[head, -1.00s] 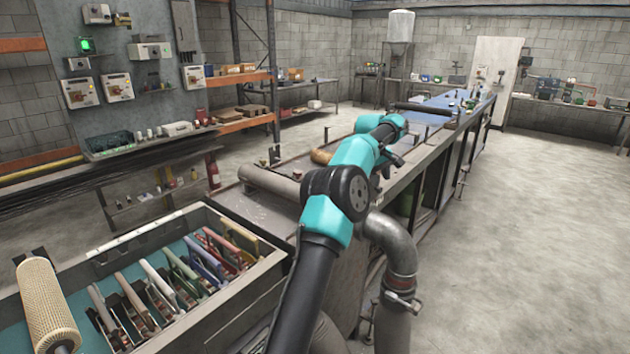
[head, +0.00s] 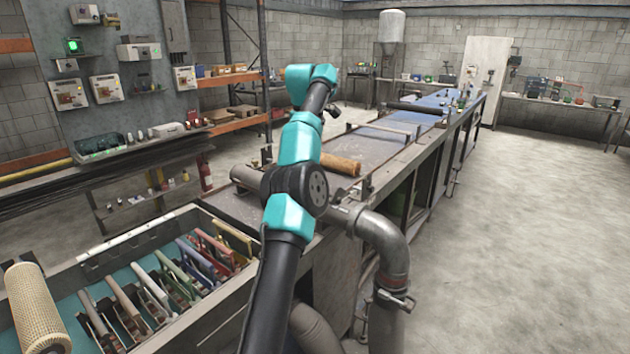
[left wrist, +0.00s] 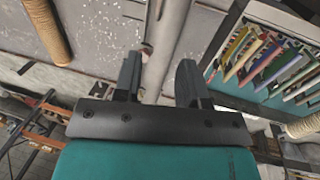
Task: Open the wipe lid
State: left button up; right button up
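I cannot pick out a wipe lid in either view. My left gripper (left wrist: 159,60) shows in the left wrist view with its two dark fingers apart and nothing between them. Below it is a worn grey bench top with a grey pipe running across. In the head view a teal and black arm of mine rises from the bottom middle over the near end of the bench; its fingers do not show there. My right gripper is in neither view.
A tray (head: 215,325) with several coloured-handled tools stands at the left, with a cream mesh roll (head: 38,310) beside the tools. A brown roll (head: 340,163) lies on the bench (head: 385,150). A curved grey pipe (head: 385,240) rises at the bench's near end. Open floor lies right.

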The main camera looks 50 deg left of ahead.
pick_arm(q)
jog(key=shift+f, duration=0.15)
jog(key=w+f, duration=0.1)
jog(key=f, duration=0.4)
jog(key=w+f, duration=0.1)
jog(key=f, duration=0.5)
jog(key=w+f, duration=0.1)
jog(key=f, duration=0.4)
jog(key=shift+w+a+f, duration=0.1)
jog(key=shift+a+f, duration=0.2)
jog(key=shift+a, duration=0.05)
jog(key=shift+c, duration=0.4)
grip_shut()
